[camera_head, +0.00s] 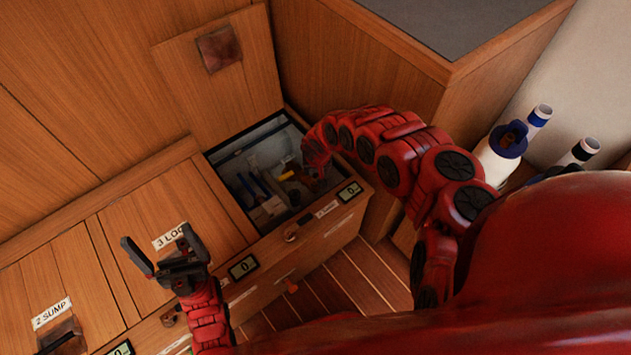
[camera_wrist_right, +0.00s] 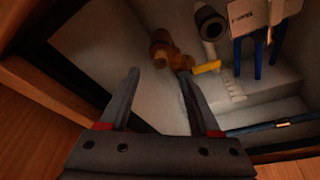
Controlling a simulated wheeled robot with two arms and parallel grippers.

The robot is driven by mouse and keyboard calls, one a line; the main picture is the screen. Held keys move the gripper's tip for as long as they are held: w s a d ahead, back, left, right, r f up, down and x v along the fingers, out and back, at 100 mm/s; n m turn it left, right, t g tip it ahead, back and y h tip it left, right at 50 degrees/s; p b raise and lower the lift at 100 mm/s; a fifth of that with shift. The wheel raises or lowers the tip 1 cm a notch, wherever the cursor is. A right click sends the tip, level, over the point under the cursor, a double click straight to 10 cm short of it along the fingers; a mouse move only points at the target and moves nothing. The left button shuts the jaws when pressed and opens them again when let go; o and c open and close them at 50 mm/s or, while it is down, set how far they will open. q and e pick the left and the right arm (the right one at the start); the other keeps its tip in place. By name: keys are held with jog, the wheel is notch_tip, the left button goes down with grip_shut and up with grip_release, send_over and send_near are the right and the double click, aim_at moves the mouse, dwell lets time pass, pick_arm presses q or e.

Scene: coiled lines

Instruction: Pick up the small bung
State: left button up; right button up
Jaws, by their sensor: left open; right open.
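I cannot pick out the small bung with certainty. A brown, rounded fitting (camera_wrist_right: 161,47) with a yellow lever (camera_wrist_right: 207,67) beside it lies beyond my right fingertips in the right wrist view; the yellow lever also shows in the head view (camera_head: 285,176). They are inside the open compartment (camera_head: 228,158). My right gripper (camera_wrist_right: 160,78) is open with nothing between its fingers. In the head view it reaches into the compartment's right side (camera_head: 316,170), its fingers partly hidden. My left gripper (camera_head: 157,246) is open and empty above the closed hatch marked 3.
A dark-topped cylinder (camera_wrist_right: 210,23) and a white labelled block with blue legs (camera_wrist_right: 256,15) stand in the compartment. Its raised lid (camera_head: 219,80) leans behind. Displays (camera_head: 243,267) and knobs line the front edge. White and blue bottles (camera_head: 499,155) stand at right.

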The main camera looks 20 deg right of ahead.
aim_at(316, 176)
jog(key=shift+b+x, duration=1.35)
jog(key=shift+x, duration=1.05)
grip_shut()
